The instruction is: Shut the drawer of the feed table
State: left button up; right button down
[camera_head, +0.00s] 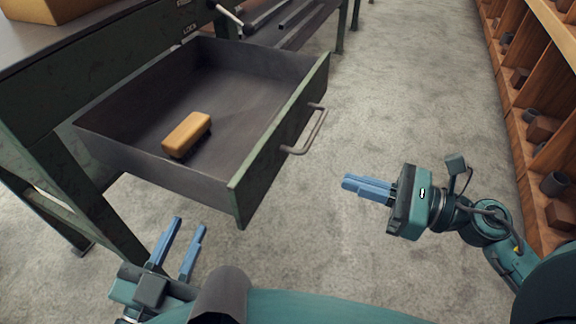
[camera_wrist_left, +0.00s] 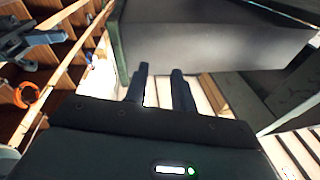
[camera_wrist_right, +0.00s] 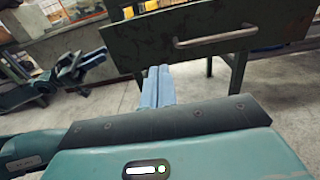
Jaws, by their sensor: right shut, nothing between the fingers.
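The drawer (camera_head: 150,176) of the feed table (camera_head: 60,110) is pulled far out, with a wooden-backed brush (camera_head: 187,133) lying inside. Its green front (camera_head: 285,135) carries a grey bar handle (camera_head: 308,132). My right gripper (camera_head: 367,188) is shut and empty, in front of the drawer front and apart from it, pointing towards it. The right wrist view shows the front and handle (camera_wrist_right: 215,38) beyond the fingers (camera_wrist_right: 157,87). My left gripper (camera_head: 184,245) is open and empty, in front of the drawer's near side. The left wrist view shows its parted fingers (camera_wrist_left: 160,88) below the drawer (camera_wrist_left: 210,35).
Wooden shelving (camera_head: 535,120) with small dark parts stands along the right. Bare concrete floor (camera_head: 390,90) lies between it and the drawer. A cardboard-coloured box (camera_head: 45,10) sits on the table top. A lever with a pale handle (camera_head: 228,14) is near the word LOCK.

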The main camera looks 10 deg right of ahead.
aim_at(273, 158)
jog(key=p+x, duration=0.1)
jog(key=x, duration=1.1)
pick_arm(q)
jog(key=shift+a, duration=0.1)
